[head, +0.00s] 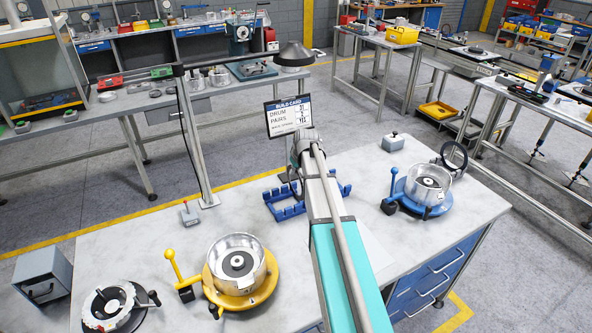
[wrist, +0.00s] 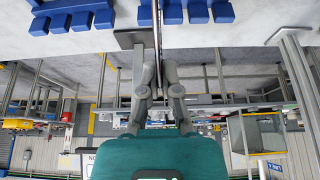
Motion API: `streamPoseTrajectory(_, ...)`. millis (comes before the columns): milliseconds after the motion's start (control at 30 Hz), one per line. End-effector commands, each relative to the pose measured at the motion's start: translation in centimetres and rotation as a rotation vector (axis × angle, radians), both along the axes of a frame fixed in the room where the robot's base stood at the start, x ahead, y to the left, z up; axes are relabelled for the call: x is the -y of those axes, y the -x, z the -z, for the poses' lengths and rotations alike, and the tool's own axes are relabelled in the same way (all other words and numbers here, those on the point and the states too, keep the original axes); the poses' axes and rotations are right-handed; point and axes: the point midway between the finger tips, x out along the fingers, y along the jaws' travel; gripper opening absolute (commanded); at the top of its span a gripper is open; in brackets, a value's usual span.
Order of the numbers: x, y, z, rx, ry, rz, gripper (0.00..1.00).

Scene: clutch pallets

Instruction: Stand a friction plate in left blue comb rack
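My gripper (wrist: 158,62) is in the wrist view, its two fingers closed in on a thin dark edge that looks like a friction plate (wrist: 156,25) seen edge-on. The left blue comb rack (head: 286,212) lies on the bench, partly behind my arm. In the upside-down wrist view it appears to be the right-hand row of blue teeth (wrist: 196,12). Another blue rack (head: 345,188) shows right of my arm and at left in the wrist view (wrist: 75,20). The plate appears apart from both racks.
A yellow fixture with a drum (head: 237,271) stands at the front left, a blue fixture with a drum (head: 424,188) at the right. A build card (head: 289,116) stands behind the racks. A grey box (head: 42,275) and a round black-handled fixture (head: 112,304) are at far left.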

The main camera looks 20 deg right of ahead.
Motion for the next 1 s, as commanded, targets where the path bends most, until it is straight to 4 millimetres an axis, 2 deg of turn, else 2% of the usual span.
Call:
streamPoseTrajectory(400, -0.1, 0.0, 1.9, 0.000, 0.000, -0.001, 0.00)
streamPoseTrajectory(900, -0.1, 0.0, 2.0, 0.000, -0.001, -0.001, 0.00)
streamPoseTrajectory(1000, -0.1, 0.0, 2.0, 0.000, -0.001, -0.001, 0.22)
